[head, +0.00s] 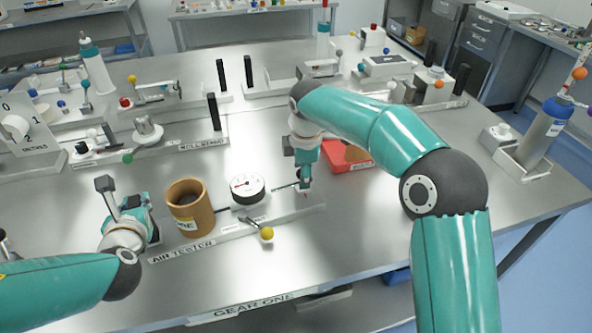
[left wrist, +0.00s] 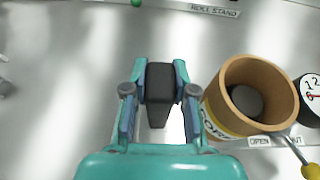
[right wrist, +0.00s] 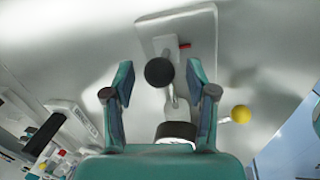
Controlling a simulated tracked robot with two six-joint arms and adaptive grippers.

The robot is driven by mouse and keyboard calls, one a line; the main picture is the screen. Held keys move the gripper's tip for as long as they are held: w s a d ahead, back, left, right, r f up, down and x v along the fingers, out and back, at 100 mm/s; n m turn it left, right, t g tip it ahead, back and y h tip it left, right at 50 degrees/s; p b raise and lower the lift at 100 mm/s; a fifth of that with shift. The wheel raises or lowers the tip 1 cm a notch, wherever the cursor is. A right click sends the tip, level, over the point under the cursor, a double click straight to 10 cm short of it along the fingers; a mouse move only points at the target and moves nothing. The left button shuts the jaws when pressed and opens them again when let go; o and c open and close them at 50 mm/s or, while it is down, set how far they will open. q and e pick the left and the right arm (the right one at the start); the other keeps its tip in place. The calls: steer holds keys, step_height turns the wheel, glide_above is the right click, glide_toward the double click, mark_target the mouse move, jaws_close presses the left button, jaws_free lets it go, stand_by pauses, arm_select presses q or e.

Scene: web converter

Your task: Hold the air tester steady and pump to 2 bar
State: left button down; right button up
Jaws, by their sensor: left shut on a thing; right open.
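The air tester base (head: 182,252) lies near the front of the table. It carries a brown cylinder (head: 190,208), a round gauge (head: 247,188) and a lever with a yellow ball (head: 266,233). My right gripper (head: 304,186) is open above the tester's right end. In the right wrist view a dark round knob (right wrist: 159,72) shows between its spread fingers, which stand clear of it.
A red tray (head: 345,155) lies behind my right gripper. The roll stand (head: 180,147) and other fixtures stand farther back. The table's front strip is mostly bare.

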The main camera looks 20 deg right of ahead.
jaws_close()
steer(key=shift+s+a, duration=0.15)
steer(key=shift+a, duration=0.8)
steer(key=shift+s+a, duration=0.1)
steer(key=shift+a, duration=0.8)
jaws_free()
steer(key=shift+d, duration=0.1)
step_height(320, 180, up, 12)
steer(key=s, duration=0.2)
steer(key=shift+s+f, duration=0.15)
steer(key=shift+s, duration=0.05)
